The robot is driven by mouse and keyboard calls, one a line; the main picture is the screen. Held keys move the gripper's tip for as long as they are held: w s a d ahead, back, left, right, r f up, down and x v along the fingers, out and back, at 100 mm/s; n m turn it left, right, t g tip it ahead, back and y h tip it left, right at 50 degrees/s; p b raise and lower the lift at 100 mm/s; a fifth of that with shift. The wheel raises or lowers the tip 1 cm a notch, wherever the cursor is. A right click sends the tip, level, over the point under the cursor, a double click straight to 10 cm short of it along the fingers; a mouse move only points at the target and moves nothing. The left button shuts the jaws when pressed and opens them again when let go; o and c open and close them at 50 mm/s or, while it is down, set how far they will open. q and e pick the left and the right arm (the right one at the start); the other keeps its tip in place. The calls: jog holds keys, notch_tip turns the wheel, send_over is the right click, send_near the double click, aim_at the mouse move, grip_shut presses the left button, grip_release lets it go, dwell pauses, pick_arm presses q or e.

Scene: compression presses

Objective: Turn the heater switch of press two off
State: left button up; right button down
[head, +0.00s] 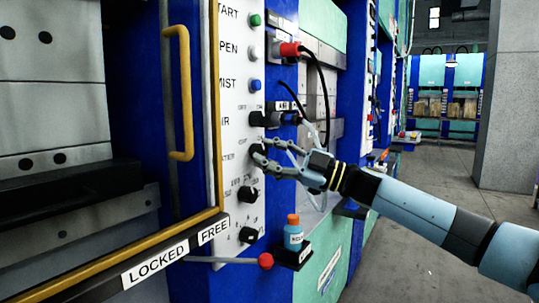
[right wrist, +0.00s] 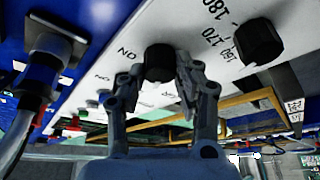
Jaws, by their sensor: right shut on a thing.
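The heater switch is a black knob on the white control panel (head: 233,100) of the press, beside a partly readable label ending in "TER". In the right wrist view the black knob (right wrist: 160,60) sits between my two fingers, with "ON" lettering upside down beside it. My right gripper (head: 263,151) is shut on this knob, and its fingers hide part of it in the head view. The knob's exact pointing direction is hard to tell. My left gripper is not in view.
Below are two more black knobs, one (head: 248,194) above the other (head: 248,235). Above are a blue button (head: 255,85) and a green button (head: 255,20). A red-tipped lever (head: 265,261) and an orange-capped bottle (head: 293,235) stand lower down. A yellow handle (head: 182,95) is left.

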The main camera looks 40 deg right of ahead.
jog(key=c, duration=0.9)
grip_release()
jog(key=shift+c, duration=0.2)
jog(key=shift+s, duration=0.1)
jog(key=v, duration=1.1)
jog(key=shift+s+d+f, duration=0.15)
jog(key=shift+s+d, duration=0.1)
jog(key=shift+f, duration=0.1)
